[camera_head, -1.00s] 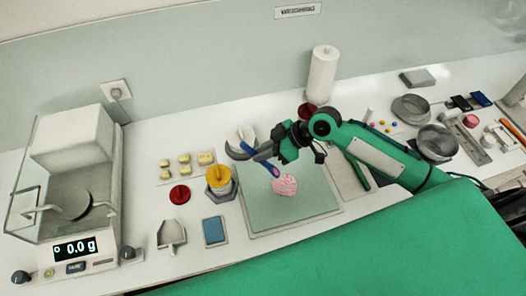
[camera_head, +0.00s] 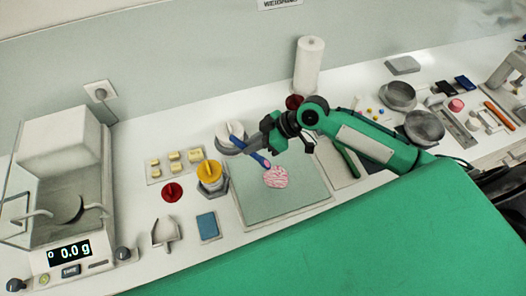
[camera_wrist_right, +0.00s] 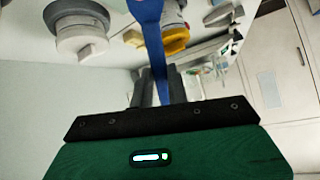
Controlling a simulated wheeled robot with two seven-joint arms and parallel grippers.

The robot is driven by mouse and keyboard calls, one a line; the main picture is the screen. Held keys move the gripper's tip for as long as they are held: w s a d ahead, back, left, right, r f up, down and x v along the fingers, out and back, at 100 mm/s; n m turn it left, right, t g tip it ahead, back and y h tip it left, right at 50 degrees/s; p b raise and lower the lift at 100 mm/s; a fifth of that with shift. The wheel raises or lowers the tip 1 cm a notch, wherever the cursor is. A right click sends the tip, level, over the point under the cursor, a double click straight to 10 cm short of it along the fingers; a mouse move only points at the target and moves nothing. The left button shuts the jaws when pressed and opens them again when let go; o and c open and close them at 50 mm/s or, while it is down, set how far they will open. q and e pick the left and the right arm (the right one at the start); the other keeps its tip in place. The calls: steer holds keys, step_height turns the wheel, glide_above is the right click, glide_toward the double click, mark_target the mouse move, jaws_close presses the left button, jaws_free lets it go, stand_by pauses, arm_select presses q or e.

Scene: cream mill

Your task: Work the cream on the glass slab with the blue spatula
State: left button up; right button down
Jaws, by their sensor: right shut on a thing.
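The glass slab (camera_head: 262,207) lies on the bench in the middle of the head view. My right gripper (camera_head: 262,143) is over the slab's back edge, shut on the blue spatula (camera_head: 254,156). The spatula slants down to the right, its tip at the cream's upper left edge; I cannot tell whether it touches. In the right wrist view the blue spatula (camera_wrist_right: 152,30) runs up from between the fingers (camera_wrist_right: 155,88). My left gripper is not in view.
A balance (camera_head: 65,190) reading 0.0 g is far left. A paper roll (camera_head: 309,66) stands behind. Bowls (camera_head: 424,126) and small tools lie right.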

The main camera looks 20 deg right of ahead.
mark_target(259, 155)
steer(key=shift+s+d+f+b, duration=0.2)
steer(key=shift+d+f+b, duration=0.15)
steer(key=shift+f+b, duration=0.35)
steer(key=shift+s+d+f+b, duration=0.15)
steer(key=shift+d+f+b, duration=0.15)
steer(key=shift+f+b, duration=0.35)
steer(key=shift+s+d+f+b, duration=0.2)
steer(key=shift+d+f+b, duration=0.2)
steer(key=shift+f, duration=0.5)
steer(key=shift+a, duration=0.1)
steer(key=shift+f+b, duration=0.55)
steer(key=shift+f, duration=0.15)
steer(key=shift+w, duration=0.1)
